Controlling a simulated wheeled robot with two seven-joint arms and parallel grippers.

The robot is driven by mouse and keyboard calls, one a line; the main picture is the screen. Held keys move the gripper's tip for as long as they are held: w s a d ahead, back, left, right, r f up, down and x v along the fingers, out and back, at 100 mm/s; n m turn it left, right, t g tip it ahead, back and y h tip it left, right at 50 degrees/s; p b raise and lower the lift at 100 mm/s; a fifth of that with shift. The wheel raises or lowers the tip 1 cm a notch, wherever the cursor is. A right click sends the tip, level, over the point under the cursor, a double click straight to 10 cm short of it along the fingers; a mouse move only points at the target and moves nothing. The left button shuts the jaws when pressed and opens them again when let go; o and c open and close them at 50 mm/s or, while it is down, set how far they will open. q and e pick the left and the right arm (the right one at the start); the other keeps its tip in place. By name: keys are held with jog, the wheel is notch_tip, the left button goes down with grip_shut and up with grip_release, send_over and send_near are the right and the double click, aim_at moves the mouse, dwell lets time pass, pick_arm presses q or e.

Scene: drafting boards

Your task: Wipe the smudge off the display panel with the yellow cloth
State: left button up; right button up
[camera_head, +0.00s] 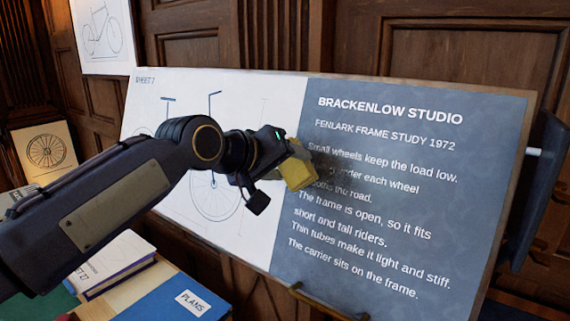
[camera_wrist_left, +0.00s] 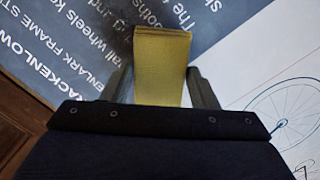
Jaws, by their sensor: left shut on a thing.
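The display panel (camera_head: 420,165) stands tilted back, with a white bicycle drawing on its left part and blue-grey lettered text on its right part. My left gripper (camera_head: 284,165) is shut on the folded yellow cloth (camera_head: 297,172) in front of the panel near the seam of the two parts. In the left wrist view the cloth (camera_wrist_left: 162,65) sticks out between the fingers. A dark smudge (camera_head: 325,190) shows beside the cloth and dims the start of some text lines. I cannot tell whether the cloth touches the panel. My right gripper is not in view.
Books, one blue and marked PLANS (camera_head: 185,302), lie on a surface at the lower left. A brass ledge (camera_head: 320,303) is under the panel's lower edge. Wood panelling with a wheel drawing (camera_head: 45,150) stands behind.

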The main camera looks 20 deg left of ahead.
aim_at(305, 168)
pick_arm(q)
jog(key=shift+x, duration=0.9)
